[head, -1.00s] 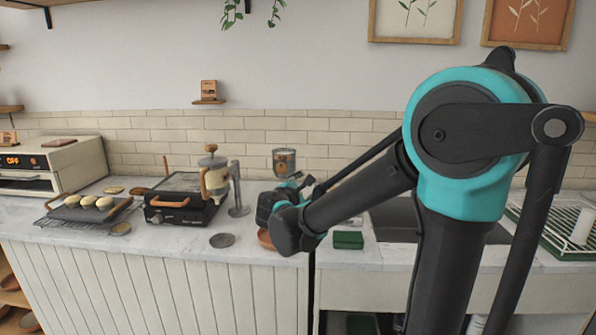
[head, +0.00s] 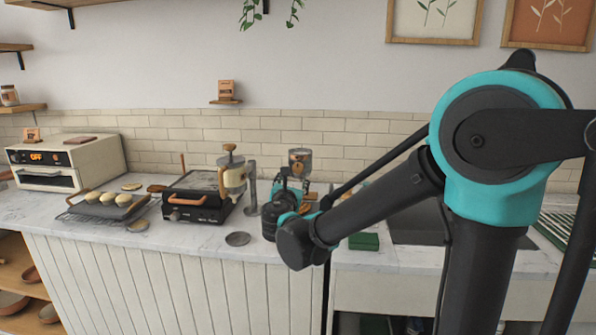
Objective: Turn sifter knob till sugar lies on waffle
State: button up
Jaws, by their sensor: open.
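A grey canister with an orange-brown front (head: 300,162) stands at the back of the counter; it may be the sifter, but its knob is not clear. A cream dispenser with a brown knob on top (head: 232,174) stands beside the black appliance (head: 195,204). My gripper (head: 292,178), black and teal, is open and appears empty, just in front of and below the canister in the picture. I cannot tell whether they touch. I cannot make out a waffle or sugar for certain; my forearm and wrist hide part of the counter.
Several pale round pieces lie on a dark tray (head: 100,208) at the left, near a cream oven (head: 68,160). A grey disc (head: 238,239) lies at the front edge. A green block (head: 364,241) sits right of my wrist.

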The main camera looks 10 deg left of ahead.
aim_at(298, 168)
jog(key=w, duration=1)
jog(key=shift+d, duration=0.2)
jog(key=shift+c, duration=0.6)
jog(key=c, duration=1)
jog(key=shift+c, duration=0.2)
